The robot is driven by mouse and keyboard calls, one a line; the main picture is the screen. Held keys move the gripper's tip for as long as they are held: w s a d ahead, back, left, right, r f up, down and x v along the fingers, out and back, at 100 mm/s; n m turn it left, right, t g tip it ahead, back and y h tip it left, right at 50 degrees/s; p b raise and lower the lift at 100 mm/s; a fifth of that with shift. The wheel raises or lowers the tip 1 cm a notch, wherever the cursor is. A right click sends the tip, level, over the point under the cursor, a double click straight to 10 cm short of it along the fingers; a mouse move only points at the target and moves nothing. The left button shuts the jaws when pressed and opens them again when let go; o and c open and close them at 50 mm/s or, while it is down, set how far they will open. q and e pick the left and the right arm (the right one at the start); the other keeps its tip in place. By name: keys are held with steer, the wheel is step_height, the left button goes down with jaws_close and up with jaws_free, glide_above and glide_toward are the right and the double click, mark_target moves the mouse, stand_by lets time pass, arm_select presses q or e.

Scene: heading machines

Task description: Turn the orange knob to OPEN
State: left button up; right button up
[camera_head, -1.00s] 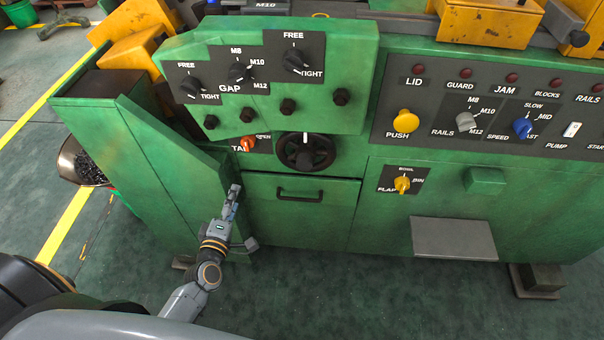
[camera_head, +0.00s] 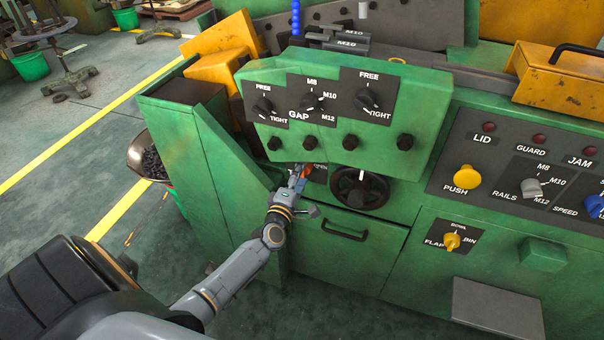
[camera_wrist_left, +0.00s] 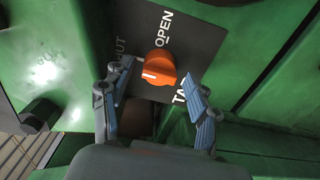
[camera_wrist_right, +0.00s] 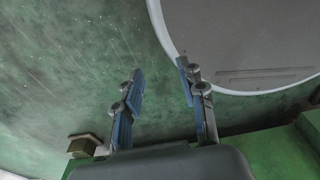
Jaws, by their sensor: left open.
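The orange knob (camera_wrist_left: 159,66) sits on a dark label plate (camera_wrist_left: 187,42) with OPEN, a partly hidden SHUT, and TA… lettering. In the left wrist view its white mark is on the left side, away from the word OPEN. My left gripper (camera_wrist_left: 158,80) is open, one finger on each side of the knob; I cannot tell whether they touch it. In the head view the knob (camera_head: 308,170) is partly hidden by my left gripper (camera_head: 299,178). My right gripper (camera_wrist_right: 160,80) is open and empty, seen only in its wrist view.
A black handwheel (camera_head: 360,189) is just right of the knob. The gap panel (camera_head: 340,110) with dark knobs overhangs above. A drawer handle (camera_head: 345,231) is below. A green side wall (camera_head: 235,165) stands left of my left gripper.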

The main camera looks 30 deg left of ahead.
arm_select(q)
steer(key=shift+w+a, duration=0.1)
steer(key=shift+w, duration=0.35)
arm_select(e)
steer(key=shift+w+a, duration=0.1)
steer(key=shift+w, duration=0.1)
arm_select(q)
steer(key=c, duration=1.2)
arm_select(e)
steer(key=shift+a, duration=0.5)
